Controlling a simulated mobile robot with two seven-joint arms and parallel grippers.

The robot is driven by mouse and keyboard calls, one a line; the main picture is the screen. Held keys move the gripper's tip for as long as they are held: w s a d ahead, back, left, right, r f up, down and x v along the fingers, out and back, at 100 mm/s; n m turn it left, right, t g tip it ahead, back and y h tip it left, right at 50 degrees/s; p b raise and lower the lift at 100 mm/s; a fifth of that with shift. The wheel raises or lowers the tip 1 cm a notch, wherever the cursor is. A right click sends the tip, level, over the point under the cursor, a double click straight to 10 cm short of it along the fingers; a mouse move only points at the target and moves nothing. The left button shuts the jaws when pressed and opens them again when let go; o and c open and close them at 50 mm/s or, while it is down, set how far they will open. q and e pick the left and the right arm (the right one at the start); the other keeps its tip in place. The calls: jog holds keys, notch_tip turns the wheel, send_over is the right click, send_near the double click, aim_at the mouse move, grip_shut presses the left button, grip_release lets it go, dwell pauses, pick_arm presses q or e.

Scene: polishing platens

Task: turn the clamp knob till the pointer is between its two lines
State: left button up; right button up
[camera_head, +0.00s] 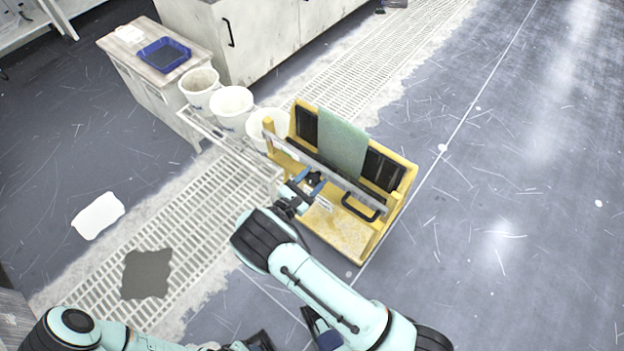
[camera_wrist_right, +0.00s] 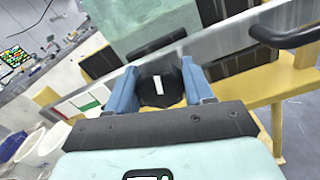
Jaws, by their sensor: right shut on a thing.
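The clamp knob (camera_wrist_right: 160,86) is black with a white pointer mark, which stands nearly upright in the right wrist view. My right gripper (camera_wrist_right: 160,90) is shut on it, with one blue finger on each side. In the head view my right gripper (camera_head: 307,183) is at the front of the yellow stand (camera_head: 404,186), over the grey clamp bar (camera_head: 345,184). A label with green and red marks (camera_wrist_right: 84,103) is left of the knob; I cannot make out the two lines. Blue parts, seemingly my left gripper (camera_head: 322,328), show at the bottom edge; its opening is unclear.
A pale green sheet (camera_head: 342,143) stands in the yellow stand against dark pads. A black handle (camera_head: 364,208) sticks out right of my right gripper. White buckets (camera_head: 232,104) stand behind left. Open floor (camera_head: 500,200) lies to the right.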

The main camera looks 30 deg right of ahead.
jog(key=m+b, duration=0.1)
jog(key=m, duration=0.5)
jog(key=shift+s+f, duration=0.1)
jog(key=shift+m+b, duration=0.3)
dwell(0.3)
jog(key=o, duration=1)
jog(key=v, duration=1.3)
jog(key=shift+a, duration=0.2)
jog(key=shift+s, duration=0.15)
